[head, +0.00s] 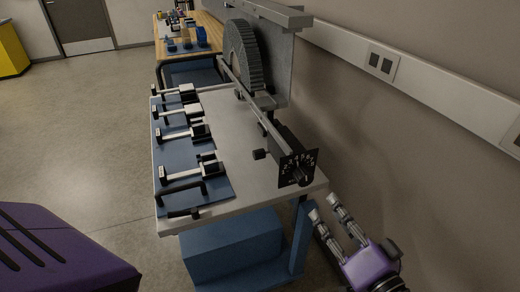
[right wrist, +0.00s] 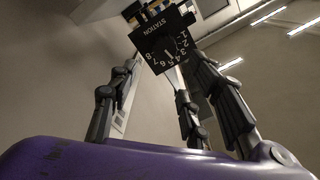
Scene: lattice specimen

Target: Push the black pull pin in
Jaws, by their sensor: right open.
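A black dial plate (head: 297,167) with white marks and a central knob stands at the front right corner of the bench. It also shows in the right wrist view (right wrist: 165,47), marked STATION with numbers. A small black knob (head: 260,154) sticks out to the left behind the plate; it may be the pull pin, but I cannot tell how far it is out. My right gripper (head: 323,207) is open and empty, below and to the right of the plate, beyond the bench edge. Its spread fingers (right wrist: 165,100) frame the dial in the wrist view, apart from it. My left gripper is out of view.
The grey bench (head: 235,145) carries a blue mat (head: 217,172) with several black-and-silver clamp-like tools. A large toothed wheel (head: 247,58) stands at the back. The wall (head: 420,150) runs close along the right. A blue cabinet (head: 232,252) is under the bench.

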